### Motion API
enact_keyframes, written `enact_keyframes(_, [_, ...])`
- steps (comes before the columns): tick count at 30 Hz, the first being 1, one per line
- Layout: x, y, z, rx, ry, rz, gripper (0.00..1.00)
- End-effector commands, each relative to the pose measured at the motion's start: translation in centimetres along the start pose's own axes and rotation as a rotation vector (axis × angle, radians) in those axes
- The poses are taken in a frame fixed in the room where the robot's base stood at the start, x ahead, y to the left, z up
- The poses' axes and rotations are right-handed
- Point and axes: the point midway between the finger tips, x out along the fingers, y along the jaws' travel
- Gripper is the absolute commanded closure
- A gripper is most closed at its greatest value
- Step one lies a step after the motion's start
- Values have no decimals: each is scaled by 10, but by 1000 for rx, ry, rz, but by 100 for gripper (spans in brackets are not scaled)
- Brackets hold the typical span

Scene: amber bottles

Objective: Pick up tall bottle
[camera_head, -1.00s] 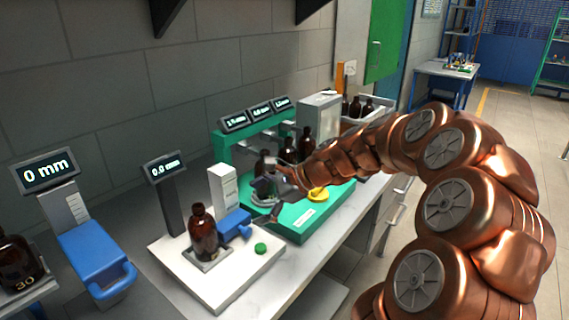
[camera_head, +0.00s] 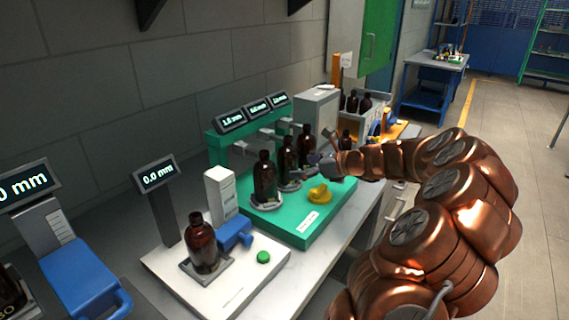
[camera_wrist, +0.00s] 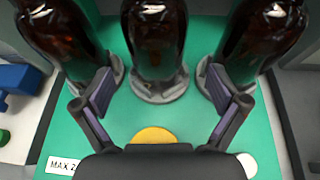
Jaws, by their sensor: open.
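Three amber bottles stand in a row on the green station: a near one (camera_head: 264,180), a middle one (camera_head: 285,155) and a far one (camera_head: 306,143). Which is tallest is hard to tell. My gripper (camera_head: 318,162) is at the row's front side, beside the middle and far bottles. In the wrist view my gripper (camera_wrist: 161,88) is open and empty, with its fingers spread either side of the middle bottle (camera_wrist: 153,40). The left bottle (camera_wrist: 62,35) and right bottle (camera_wrist: 262,38) stand close outside the fingers. The bottle tops are cut off there.
The green station (camera_head: 305,232) has a yellow knob (camera_head: 319,194) at its front and displays behind. Another amber bottle (camera_head: 203,243) stands on a white station (camera_head: 165,262) with a blue part (camera_head: 235,233) and green button (camera_head: 263,257). More bottles (camera_head: 352,101) stand farther back.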

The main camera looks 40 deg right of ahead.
Motion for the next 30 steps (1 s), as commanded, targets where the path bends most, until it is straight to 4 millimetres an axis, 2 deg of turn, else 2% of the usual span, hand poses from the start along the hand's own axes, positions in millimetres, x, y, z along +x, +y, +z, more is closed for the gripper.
enact_keyframes(5, [13,0,0,0,2,1,3])
enact_keyframes(15, [54,5,0,-2,1,2,3])
enact_keyframes(26, [62,6,-1,-3,0,2,3])
enact_keyframes(30, [62,5,-1,-3,0,2,18])
